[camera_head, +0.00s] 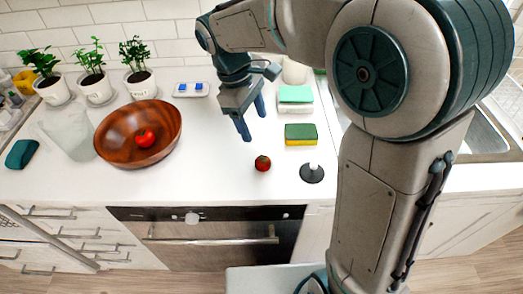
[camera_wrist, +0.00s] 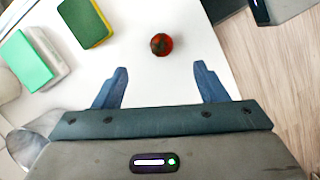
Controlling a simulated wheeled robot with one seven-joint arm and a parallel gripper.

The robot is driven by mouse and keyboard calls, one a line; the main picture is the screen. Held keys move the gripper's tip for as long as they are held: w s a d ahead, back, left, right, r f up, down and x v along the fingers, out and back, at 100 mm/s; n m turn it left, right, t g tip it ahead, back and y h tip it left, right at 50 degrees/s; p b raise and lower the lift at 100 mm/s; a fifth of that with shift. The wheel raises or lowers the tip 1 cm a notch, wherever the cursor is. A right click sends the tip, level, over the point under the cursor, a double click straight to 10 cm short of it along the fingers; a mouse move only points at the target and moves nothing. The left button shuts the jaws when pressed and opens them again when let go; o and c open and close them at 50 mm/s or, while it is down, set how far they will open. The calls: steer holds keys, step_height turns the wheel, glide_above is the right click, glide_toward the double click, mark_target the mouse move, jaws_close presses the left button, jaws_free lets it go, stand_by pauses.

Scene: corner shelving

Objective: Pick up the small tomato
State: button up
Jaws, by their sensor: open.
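A small dark red tomato (camera_head: 262,163) lies on the white counter near its front edge. In the wrist view the tomato (camera_wrist: 161,44) lies beyond the fingertips, roughly midway between them. My gripper (camera_head: 252,120) is above the counter, behind and a little left of the tomato in the head view. In the wrist view my gripper (camera_wrist: 161,80) is open, its two blue fingers apart with nothing between them. Another red tomato (camera_head: 145,138) sits in a wooden bowl (camera_head: 110,128) at the left.
A green and yellow sponge (camera_head: 300,134) and a box with a green top (camera_head: 295,98) stand right of my gripper. A dark round stopper (camera_head: 312,173) lies right of the small tomato. Several potted plants (camera_head: 95,75) stand along the back wall. The counter between bowl and tomato is clear.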

mark_target(262, 159)
steer(key=shift+n, duration=0.5)
steer(key=x, duration=0.4)
steer(key=a+x, duration=0.1)
steer(key=x, duration=0.9)
steer(key=shift+w+a+f+p, duration=0.15)
steer(key=shift+w+a+p, duration=0.1)
steer(key=shift+p, duration=0.15)
steer(key=c, duration=1.1)
